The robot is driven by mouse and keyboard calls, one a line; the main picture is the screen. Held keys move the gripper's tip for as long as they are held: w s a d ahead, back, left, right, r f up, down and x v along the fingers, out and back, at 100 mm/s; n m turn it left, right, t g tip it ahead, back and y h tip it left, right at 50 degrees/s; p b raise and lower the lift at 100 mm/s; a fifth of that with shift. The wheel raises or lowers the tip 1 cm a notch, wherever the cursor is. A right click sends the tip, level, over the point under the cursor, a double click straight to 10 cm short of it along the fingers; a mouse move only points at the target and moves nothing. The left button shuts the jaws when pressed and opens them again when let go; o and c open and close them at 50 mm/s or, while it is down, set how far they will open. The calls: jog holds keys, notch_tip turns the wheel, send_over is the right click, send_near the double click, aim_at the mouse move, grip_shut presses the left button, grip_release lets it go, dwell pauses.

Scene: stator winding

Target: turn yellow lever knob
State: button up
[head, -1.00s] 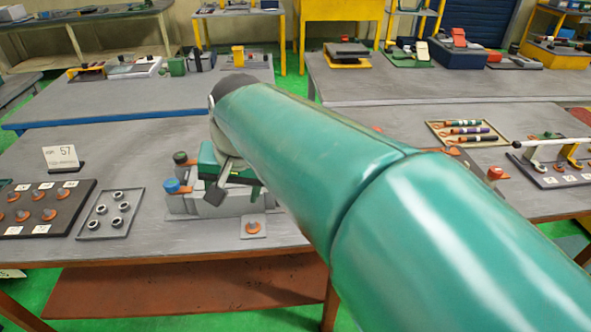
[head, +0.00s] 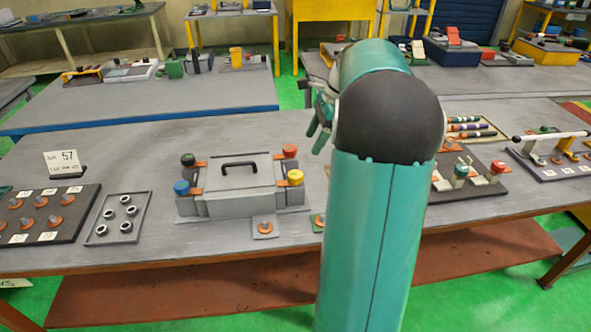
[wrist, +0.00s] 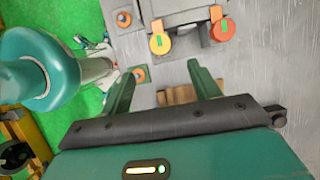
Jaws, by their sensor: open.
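The yellow lever knob (head: 295,177) sits at the right front corner of a grey box (head: 236,187) with a black handle, on an orange lever. In the wrist view the yellow knob (wrist: 160,44) shows a green mark on top and lies just beyond my fingertips. A red knob (head: 289,151) sits behind it on the same side; it also shows in the wrist view (wrist: 223,30). My gripper (wrist: 160,76) is open and empty, its two green fingers apart and not touching the knob. In the head view my gripper (head: 320,118) is partly hidden by my arm.
A blue knob (head: 181,188) and a dark knob (head: 188,159) are on the box's left side. Small plates with orange pieces (head: 264,227) lie in front. A tray of rings (head: 118,217) stands left. My arm covers the table right of the box.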

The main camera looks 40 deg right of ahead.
aim_at(295, 174)
jog(key=x, duration=1.1)
jog(key=shift+w+a+f, duration=0.1)
jog(key=shift+f, duration=0.3)
jog(key=shift+c, duration=0.4)
jog(key=c, duration=0.9)
